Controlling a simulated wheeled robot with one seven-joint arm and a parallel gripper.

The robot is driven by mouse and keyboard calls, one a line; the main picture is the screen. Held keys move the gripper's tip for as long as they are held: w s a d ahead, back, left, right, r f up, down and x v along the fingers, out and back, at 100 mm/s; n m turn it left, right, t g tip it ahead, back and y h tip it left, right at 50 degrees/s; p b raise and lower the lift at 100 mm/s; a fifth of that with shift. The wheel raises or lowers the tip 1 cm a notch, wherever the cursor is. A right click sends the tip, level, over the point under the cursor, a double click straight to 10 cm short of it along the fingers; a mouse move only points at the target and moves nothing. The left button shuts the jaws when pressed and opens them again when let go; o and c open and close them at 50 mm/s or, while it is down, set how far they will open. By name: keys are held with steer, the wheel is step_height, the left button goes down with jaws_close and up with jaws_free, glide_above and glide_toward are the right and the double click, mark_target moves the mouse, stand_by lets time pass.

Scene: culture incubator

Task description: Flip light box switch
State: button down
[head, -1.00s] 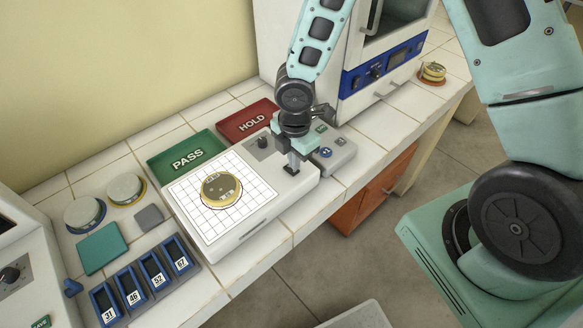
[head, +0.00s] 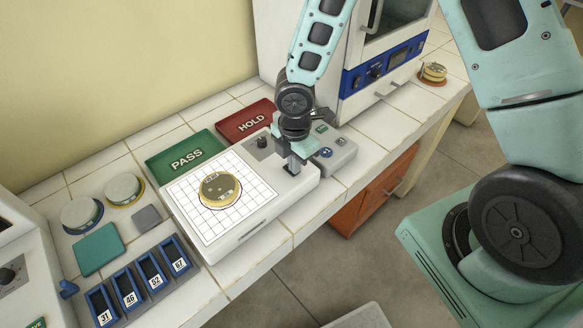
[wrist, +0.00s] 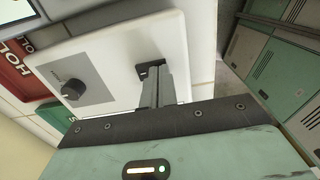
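The white light box (head: 256,222) lies on the tiled bench, with a bright grid panel on its top. A round dish with a yellowish rim (head: 220,188) sits on the grid. My gripper (head: 293,167) points down at the right end of the light box. In the wrist view its fingers (wrist: 153,80) look shut together and hold no visible object. Their tips are at a small black switch (wrist: 150,71) on the white top and partly hide it. I cannot tell if they touch it or which way it is set.
A dark knob (head: 262,142) stands on the box left of my gripper. A grey control unit (head: 334,151) is close on the right. Green PASS (head: 166,170) and red HOLD (head: 240,127) trays lie behind. Numbered blue slots (head: 108,296) and lidded dishes (head: 82,213) are at left.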

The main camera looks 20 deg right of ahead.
step_height(320, 180, up, 7)
steer(key=p, duration=0.6)
steer(key=shift+p, duration=0.35)
stand_by(0.5)
steer(key=s+a+r+m+b, duration=0.3)
steer(key=s+m, duration=0.4)
steer(key=s, duration=0.3)
steer(key=s+a+r+m+b, duration=0.3)
steer(key=s+r+m+b, duration=0.3)
steer(key=s+r, duration=0.2)
steer(key=shift+s+a+r+m+y, duration=0.15)
steer(key=shift+s+r+m+y, duration=0.2)
steer(key=shift+s, duration=0.65)
